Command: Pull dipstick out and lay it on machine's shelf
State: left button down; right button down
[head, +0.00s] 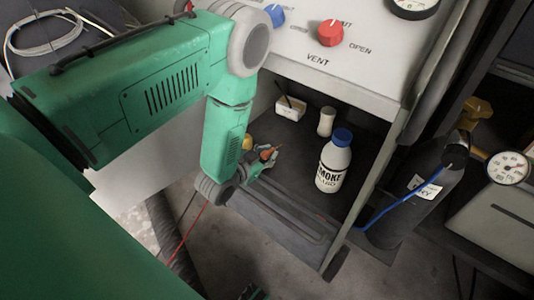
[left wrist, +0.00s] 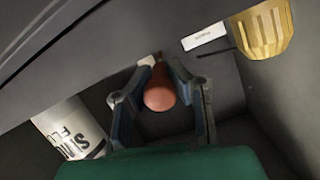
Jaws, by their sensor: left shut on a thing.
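My left gripper (head: 266,160) is over the dark shelf (head: 300,137) under the white vent panel. Its fingers are closed on the orange-red handle of the dipstick (head: 270,153). In the left wrist view the rounded handle (left wrist: 160,93) sits between the two fingers (left wrist: 160,85). The rod beyond the handle is hidden, so I cannot tell whether it is still in its opening. A small dark green piece at the bottom edge of the head view may be part of my right gripper (head: 251,292); its fingers cannot be made out.
A white smoke fluid bottle with a blue cap (head: 333,163) stands on the shelf right of my left gripper. Behind are a small white cup (head: 326,121) and a white box (head: 290,107). A yellow cap (left wrist: 262,30) and a white label (left wrist: 204,36) are near the handle.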

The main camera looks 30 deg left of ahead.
pick_arm(q)
jog(key=shift+d+f, duration=0.15)
jog(key=shift+f, duration=0.05)
jog(key=c, duration=1.4)
grip_release()
jog(key=shift+c, duration=0.2)
jog(key=shift+s, duration=0.3)
jog(key=v, duration=1.1)
jog(key=shift+s, duration=0.15)
